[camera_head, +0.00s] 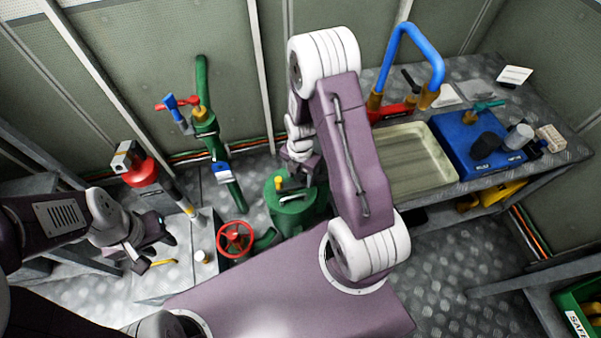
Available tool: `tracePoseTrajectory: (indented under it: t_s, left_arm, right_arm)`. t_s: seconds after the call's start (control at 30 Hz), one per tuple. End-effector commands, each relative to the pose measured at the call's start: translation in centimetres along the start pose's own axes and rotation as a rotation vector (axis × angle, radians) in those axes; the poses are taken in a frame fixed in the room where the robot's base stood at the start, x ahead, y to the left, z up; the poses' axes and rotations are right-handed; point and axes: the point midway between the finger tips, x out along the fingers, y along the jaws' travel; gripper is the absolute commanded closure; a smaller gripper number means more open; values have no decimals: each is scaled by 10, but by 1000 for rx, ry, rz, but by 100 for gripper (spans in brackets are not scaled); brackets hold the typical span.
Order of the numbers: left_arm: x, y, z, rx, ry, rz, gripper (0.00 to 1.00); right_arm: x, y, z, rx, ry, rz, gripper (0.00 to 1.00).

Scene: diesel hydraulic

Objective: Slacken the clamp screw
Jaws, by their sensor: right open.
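I cannot single out the clamp screw with certainty. A green housing (290,216) with a small yellow fitting stands on the floor in the middle. My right gripper (303,172) is beside and above this housing, partly hidden behind my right arm. It is open, and I see nothing held. My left gripper (158,240) is dark and sits at the left, above a grey block (201,240). Its fingers are too small and dark to tell whether they are open or shut.
A green pipe (203,85) with red and blue handles rises at the back. A red-capped cylinder (139,170) leans at the left, and a red handwheel (235,239) is low in the middle. The bench at right carries a tray (451,165) and a blue box (462,132).

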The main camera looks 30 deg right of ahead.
Motion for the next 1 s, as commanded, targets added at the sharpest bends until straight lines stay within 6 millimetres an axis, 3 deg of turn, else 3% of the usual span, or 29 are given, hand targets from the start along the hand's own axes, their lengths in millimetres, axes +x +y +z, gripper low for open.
tracePoseTrajectory:
  t_s: [0.17,1.0]
  left_arm:
    - [0,0,0,0,0,0,64]
    - [0,0,0,0,0,0,64]
  right_arm:
    - [0,0,0,137,0,0,47]
    - [0,0,0,2076,0,0,47]
